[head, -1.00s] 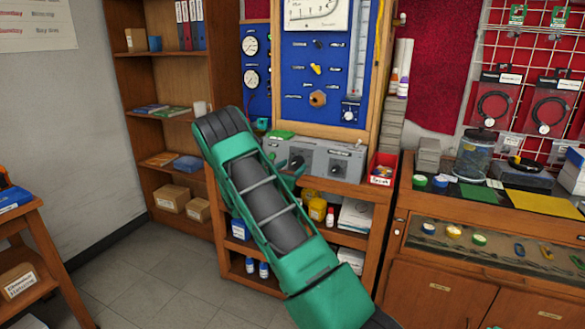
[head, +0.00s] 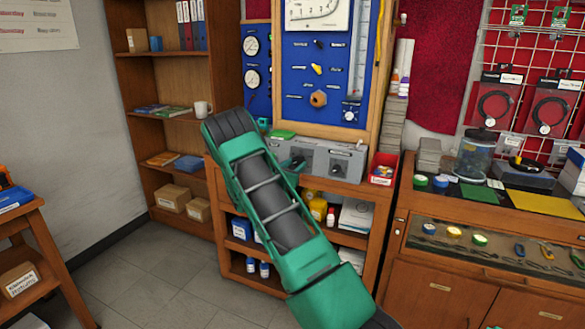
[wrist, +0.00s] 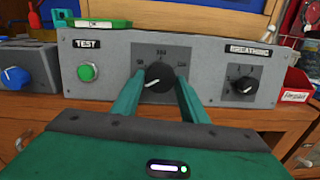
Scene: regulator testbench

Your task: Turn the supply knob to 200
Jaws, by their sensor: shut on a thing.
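The supply knob (wrist: 160,78) is a black round knob in the middle of a grey panel (wrist: 200,62), with numbers on a dark plate around it. The numbers are too small to read surely. A white mark on the knob points to the lower left. My gripper (wrist: 161,82) is shut on the knob, one green finger on each side of it. In the head view the knob (head: 298,160) is small, and my arm hides part of the panel's left side.
A green button (wrist: 88,72) marked TEST sits left of the knob. A second black knob (wrist: 243,85) marked BREATHING is at the right. A grey box with a blue knob (wrist: 15,78) stands at far left, a red bin (wrist: 298,80) at far right.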

